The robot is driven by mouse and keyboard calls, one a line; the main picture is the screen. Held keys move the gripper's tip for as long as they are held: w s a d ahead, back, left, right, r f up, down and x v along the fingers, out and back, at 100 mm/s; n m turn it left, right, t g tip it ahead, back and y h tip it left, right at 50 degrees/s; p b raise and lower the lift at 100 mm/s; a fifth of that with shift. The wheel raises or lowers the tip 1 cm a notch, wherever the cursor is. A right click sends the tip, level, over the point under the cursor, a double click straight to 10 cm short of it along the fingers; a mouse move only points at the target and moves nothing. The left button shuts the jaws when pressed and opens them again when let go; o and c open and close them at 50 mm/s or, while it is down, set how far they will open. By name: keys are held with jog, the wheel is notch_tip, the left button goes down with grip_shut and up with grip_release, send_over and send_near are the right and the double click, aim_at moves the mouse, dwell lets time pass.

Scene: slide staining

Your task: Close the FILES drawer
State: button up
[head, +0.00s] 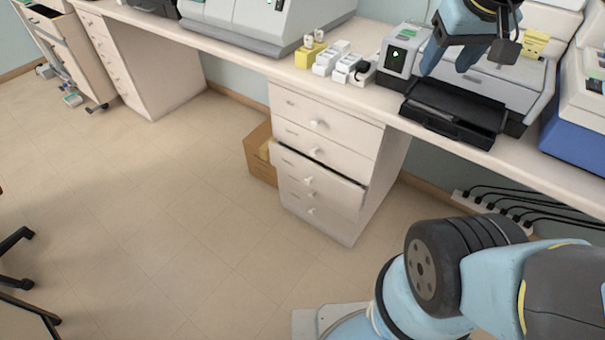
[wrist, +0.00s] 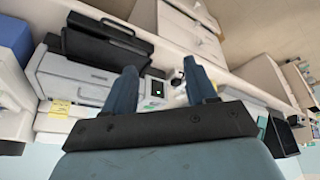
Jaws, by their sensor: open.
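A white drawer unit (head: 300,125) with several drawers and round knobs stands under the bench in the head view. Its third drawer from the top (head: 315,178) is pulled out a little, with a dark gap along its top edge. The other drawers look shut. The drawer labels are too small to read, so I cannot tell which is FILES. My gripper (head: 452,62) is open and empty above the bench, up and to the right of the unit. In the wrist view its two blue fingers (wrist: 162,82) are spread apart, and the drawer unit (wrist: 188,32) shows beyond them.
A printer-like device with a black tray (head: 455,110) is below my gripper on the bench. Small white boxes (head: 340,62) and a yellow box (head: 307,55) stand left of it. A cardboard box (head: 260,155) is beside the drawer unit. The floor in front is clear.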

jog(key=w+a+f+n+g+h, duration=0.1)
jog(key=w+a+f+n+g, duration=0.25)
jog(key=w, duration=0.55)
jog(key=n+h, duration=0.9)
jog(key=n, duration=0.1)
send_over(306, 183)
jog(key=s, duration=0.5)
notch_tip(306, 183, down, 31)
jog(key=s+a+f+n+t, duration=0.25)
jog(key=f+n+t, duration=0.2)
jog(key=f, duration=0.75)
jog(key=s+a+f+n+t, duration=0.25)
jog(key=f+n+t, duration=0.2)
jog(key=f, duration=0.65)
jog(key=s+a+f+n+t, duration=0.1)
jog(key=a+f+n+t, duration=0.35)
jog(key=f, duration=0.75)
jog(key=shift+n+h, duration=0.3)
jog(key=shift+h, duration=0.1)
jog(key=x, duration=1.4)
jog(key=shift+s+d+f, duration=0.15)
jog(key=shift+s+d, duration=0.2)
jog(key=shift+c, duration=0.3)
jog(key=shift+a, duration=0.1)
grip_shut()
